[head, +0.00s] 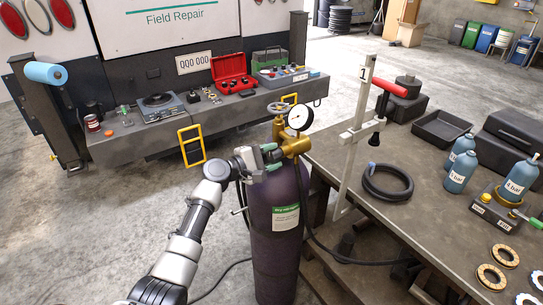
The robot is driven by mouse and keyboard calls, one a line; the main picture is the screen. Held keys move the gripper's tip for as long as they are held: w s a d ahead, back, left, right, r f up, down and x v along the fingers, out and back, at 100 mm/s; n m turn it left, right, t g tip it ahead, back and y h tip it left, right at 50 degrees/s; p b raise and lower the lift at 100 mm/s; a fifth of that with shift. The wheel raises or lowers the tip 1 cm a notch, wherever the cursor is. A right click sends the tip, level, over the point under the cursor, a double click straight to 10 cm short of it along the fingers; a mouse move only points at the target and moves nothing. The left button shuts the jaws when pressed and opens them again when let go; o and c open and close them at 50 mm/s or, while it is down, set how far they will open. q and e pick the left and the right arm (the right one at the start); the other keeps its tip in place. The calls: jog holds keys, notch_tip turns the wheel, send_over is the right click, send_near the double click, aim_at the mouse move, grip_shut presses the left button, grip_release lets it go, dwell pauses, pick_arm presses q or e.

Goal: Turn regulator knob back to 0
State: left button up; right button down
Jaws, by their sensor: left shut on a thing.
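The regulator (294,146) is a brass fitting on top of a dark purple gas cylinder (272,240) that stands upright on the floor. A round white gauge (299,117) sits above it, and a valve handwheel (280,108) is behind the gauge. My left gripper (268,156) comes in from the left and is shut at the regulator's left side. Its fingers hide the regulator knob, so I cannot read the knob's position. The gauge needle is too small to read. My right gripper is not in view.
A workbench (400,215) on the right holds a coiled black hose (388,182), blue bottles (459,171) and a clamp post marked 1 (360,110). A truck bumper shelf (130,140) with tools is at the back left. A hose runs from the cylinder toward the bench.

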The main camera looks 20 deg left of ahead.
pick_arm(q)
jog(key=shift+f, duration=0.1)
jog(key=o, duration=0.9)
jog(key=shift+o, duration=0.2)
jog(key=shift+a, duration=0.1)
jog(key=b+v, duration=0.3)
jog(key=v, duration=0.7)
jog(key=shift+s+a, duration=0.2)
jog(key=shift+s, duration=0.1)
jog(key=shift+f, duration=0.1)
